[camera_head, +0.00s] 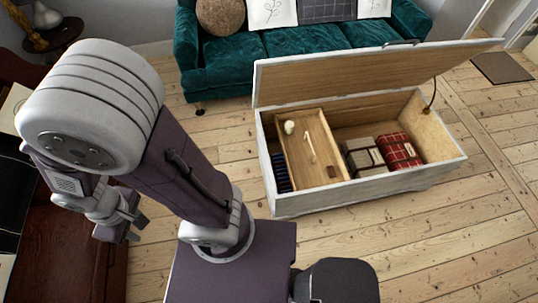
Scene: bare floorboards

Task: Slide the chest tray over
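The wooden chest (380,190) stands open on the floor, its lid (350,76) tilted up at the back. The tray (290,160) sits inside at the chest's left part, leaving the right part uncovered. A small pale round object (289,127) and a light slim object (309,146) are in the tray. My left gripper (137,228) hangs at the left, well away from the chest. Its fingers look apart, with nothing between them. My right gripper is out of view.
A plaid red box (399,151) and a grey bundle (363,156) lie in the chest's right part. Dark blue items (281,172) show left of the tray. A green sofa (290,42) stands behind.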

